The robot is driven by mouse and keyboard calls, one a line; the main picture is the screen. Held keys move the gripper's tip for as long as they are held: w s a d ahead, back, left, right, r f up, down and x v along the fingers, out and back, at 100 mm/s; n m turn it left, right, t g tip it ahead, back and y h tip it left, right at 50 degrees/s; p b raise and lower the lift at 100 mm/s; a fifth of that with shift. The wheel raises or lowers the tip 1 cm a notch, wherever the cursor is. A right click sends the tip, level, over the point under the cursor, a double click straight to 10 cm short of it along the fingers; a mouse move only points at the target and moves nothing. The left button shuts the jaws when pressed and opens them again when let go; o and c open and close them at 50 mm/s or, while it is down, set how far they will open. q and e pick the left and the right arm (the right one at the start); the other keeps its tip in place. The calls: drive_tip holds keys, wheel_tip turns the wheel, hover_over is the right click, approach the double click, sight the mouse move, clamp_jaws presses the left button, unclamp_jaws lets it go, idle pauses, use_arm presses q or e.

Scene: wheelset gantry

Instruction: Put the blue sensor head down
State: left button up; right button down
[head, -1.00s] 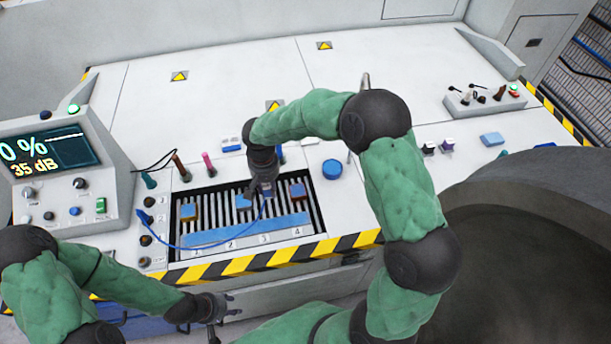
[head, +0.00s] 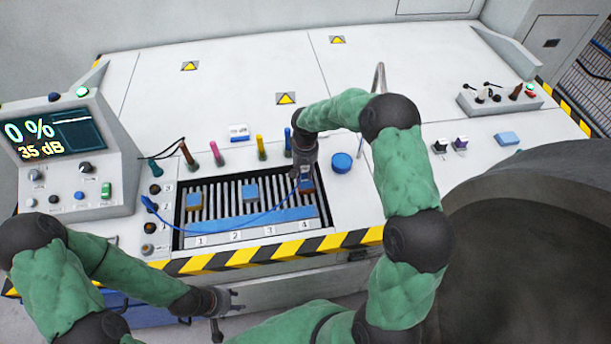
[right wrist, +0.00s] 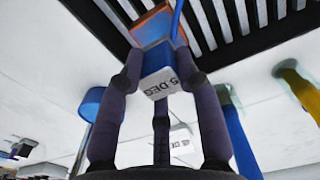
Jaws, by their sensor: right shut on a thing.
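My right gripper (head: 305,182) is at the right end of the slatted tray (head: 326,212), above the place marked 4. In the right wrist view its fingers are shut on the blue sensor head (right wrist: 158,68), which has a white face with "DEG" lettering and a blue cable (right wrist: 177,18). My left gripper (head: 232,302) is open and empty in front of the bench.
Coloured probes, including a yellow one (head: 261,148), stand behind the tray. A round blue cap (head: 341,163) is right of my right gripper. The display console (head: 60,150) is at left. A large dark cylinder (head: 530,240) fills the right front. The bench's back middle is clear.

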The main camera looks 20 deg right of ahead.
sight(306, 175)
drive_tip(key=shift+f+b, duration=0.5)
drive_tip(key=shift+f, duration=1.1)
drive_tip(key=shift+f, duration=0.15)
drive_tip(key=c, duration=0.9)
unclamp_jaws()
drive_tip(key=shift+o, duration=0.2)
drive_tip(key=shift+r, duration=0.35)
wheel_tip(306, 175, up, 12)
drive_tip(key=p, duration=0.3)
drive_tip(key=shift+f, duration=0.2)
